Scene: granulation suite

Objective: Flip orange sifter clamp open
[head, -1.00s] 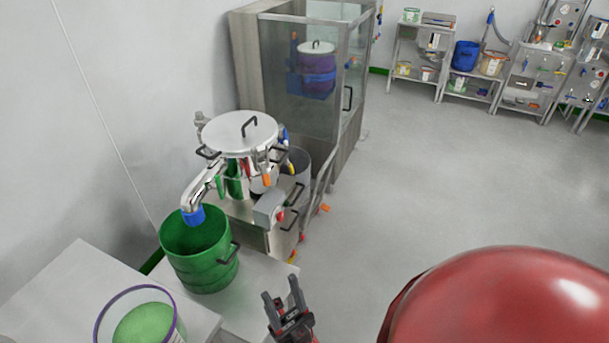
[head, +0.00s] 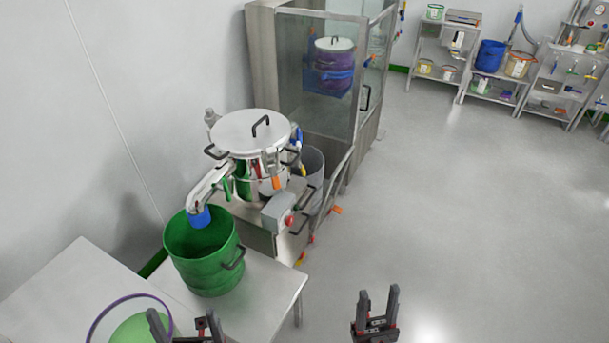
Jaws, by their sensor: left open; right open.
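The sifter (head: 250,135) is a steel drum with a flat round lid and a black lid handle. The orange clamp (head: 277,183) hangs on the front right of its rim, small in view; its latch state is too small to tell. A green clamp (head: 228,188) and a blue clamp (head: 298,137) sit elsewhere around the rim. My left gripper (head: 185,325) is open at the bottom edge, over the purple-rimmed tub, partly cut off. My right gripper (head: 377,310) is open and empty, over bare floor, below and right of the sifter. Both are well apart from the clamp.
A green bucket (head: 203,262) stands under the sifter's blue-ended spout. A purple-rimmed tub (head: 96,322) is at the lower left. A grey control box with a red button (head: 291,220) juts out below the clamp. A glass-walled cabinet (head: 315,45) stands behind. Floor at right is clear.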

